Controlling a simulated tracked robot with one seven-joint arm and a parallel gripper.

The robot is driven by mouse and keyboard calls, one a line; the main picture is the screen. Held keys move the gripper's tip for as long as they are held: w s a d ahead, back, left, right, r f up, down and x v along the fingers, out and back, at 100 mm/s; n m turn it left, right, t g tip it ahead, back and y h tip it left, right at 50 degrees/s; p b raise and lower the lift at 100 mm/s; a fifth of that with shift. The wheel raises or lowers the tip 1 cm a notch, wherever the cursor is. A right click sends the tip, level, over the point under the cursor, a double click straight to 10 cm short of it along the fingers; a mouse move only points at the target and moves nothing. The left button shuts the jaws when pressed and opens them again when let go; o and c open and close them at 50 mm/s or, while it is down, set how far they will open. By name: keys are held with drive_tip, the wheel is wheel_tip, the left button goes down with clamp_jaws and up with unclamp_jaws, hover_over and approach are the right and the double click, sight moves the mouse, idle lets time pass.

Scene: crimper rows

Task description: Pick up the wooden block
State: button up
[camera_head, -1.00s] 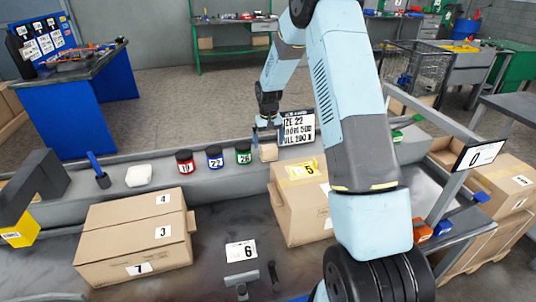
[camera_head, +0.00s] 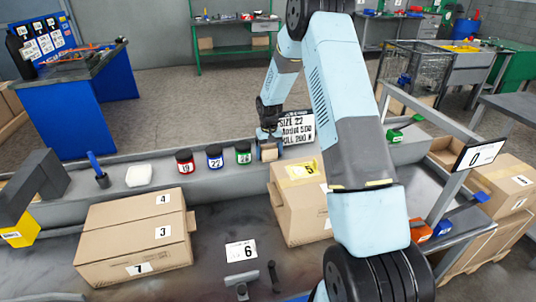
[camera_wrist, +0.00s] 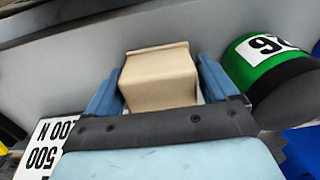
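The wooden block (camera_head: 269,153) is small and tan. It is on the grey ledge, to the right of the jar with the green label and above the box marked 5. In the wrist view the block (camera_wrist: 160,78) fills the space between the two blue fingers of my gripper (camera_wrist: 160,90), which lie against its two sides. My gripper (camera_head: 269,144) is lowered around the block in the head view. The fingers hide part of its sides. I see no clear gap under the block.
A jar with a green label (camera_head: 243,152) stands close to the left, with blue (camera_head: 215,156) and red (camera_head: 185,161) ones beyond. A black and white sign (camera_head: 298,130) stands close to the right. Cardboard boxes (camera_head: 136,235) are in front of the ledge.

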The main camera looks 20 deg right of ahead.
sight(269, 146)
drive_tip(key=c, duration=0.8)
drive_tip(key=shift+r, duration=0.45)
wheel_tip(269, 146, up, 3)
drive_tip(key=shift+f, duration=0.2)
drive_tip(key=s+r, duration=0.3)
drive_tip(key=s, duration=0.1)
drive_tip(key=s+r, duration=0.3)
drive_tip(key=s, duration=0.1)
drive_tip(key=s+d+r, duration=0.1)
drive_tip(key=s+r, duration=0.1)
drive_tip(key=s, duration=0.2)
drive_tip(key=shift+r, duration=0.4)
drive_tip(key=shift+s+d+r, duration=0.1)
drive_tip(key=shift+s+r, duration=0.1)
drive_tip(key=shift+s, duration=0.3)
drive_tip(key=shift+s+r, duration=0.15)
drive_tip(key=shift+s, duration=0.35)
